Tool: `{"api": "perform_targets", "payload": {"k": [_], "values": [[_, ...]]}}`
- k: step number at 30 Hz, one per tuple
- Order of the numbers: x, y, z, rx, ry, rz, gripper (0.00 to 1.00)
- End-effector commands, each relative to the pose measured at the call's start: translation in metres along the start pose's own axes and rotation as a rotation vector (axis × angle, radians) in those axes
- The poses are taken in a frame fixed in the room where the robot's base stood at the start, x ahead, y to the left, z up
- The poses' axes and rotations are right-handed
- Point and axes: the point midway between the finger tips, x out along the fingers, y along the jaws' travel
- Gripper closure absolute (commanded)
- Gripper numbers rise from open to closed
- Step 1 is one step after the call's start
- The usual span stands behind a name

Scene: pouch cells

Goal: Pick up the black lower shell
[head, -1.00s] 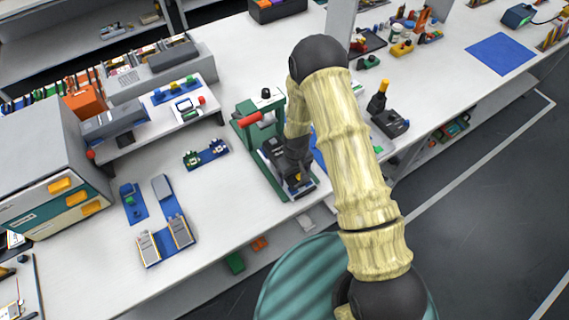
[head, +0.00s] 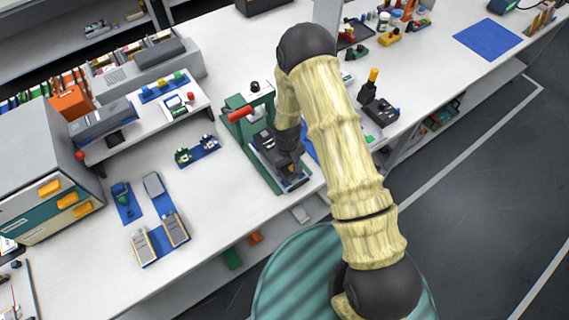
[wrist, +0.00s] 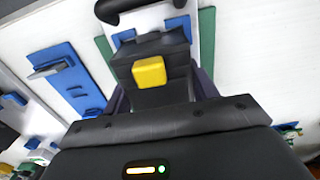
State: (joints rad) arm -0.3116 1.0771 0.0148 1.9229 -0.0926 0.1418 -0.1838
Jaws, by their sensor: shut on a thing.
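The black lower shell (wrist: 150,48) is a dark, blocky piece with a yellow block (wrist: 149,72) on its near side in the wrist view. My gripper (wrist: 160,88) is shut on it, with a dark finger on either side. In the head view my gripper (head: 289,158) is low over the base of a green press (head: 238,103) with a red handle. The shell is mostly hidden by my gripper there. I cannot tell whether the shell touches the base or is clear of it.
Blue fixtures with grey and tan flat parts (head: 145,247) lie on the white bench to the left. A small blue rack (head: 197,150) stands left of the press. A black device with a yellow-topped handle (head: 378,108) stands to the right. The bench's front edge is near.

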Motion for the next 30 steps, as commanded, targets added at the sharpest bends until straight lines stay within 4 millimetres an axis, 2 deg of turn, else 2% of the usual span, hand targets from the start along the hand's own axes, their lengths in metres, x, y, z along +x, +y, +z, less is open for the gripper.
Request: {"api": "perform_targets", "payload": {"k": [5,11,23,30], "values": [[-0.018,0.0,-0.001,0.0,0.004,0.001,0.66],[-0.053,0.0,-0.002,0.0,0.007,0.001,0.66],[-0.142,0.001,-0.001,0.0,0.008,0.002,0.66],[-0.205,0.001,-0.002,0.0,0.01,0.002,0.66]]}}
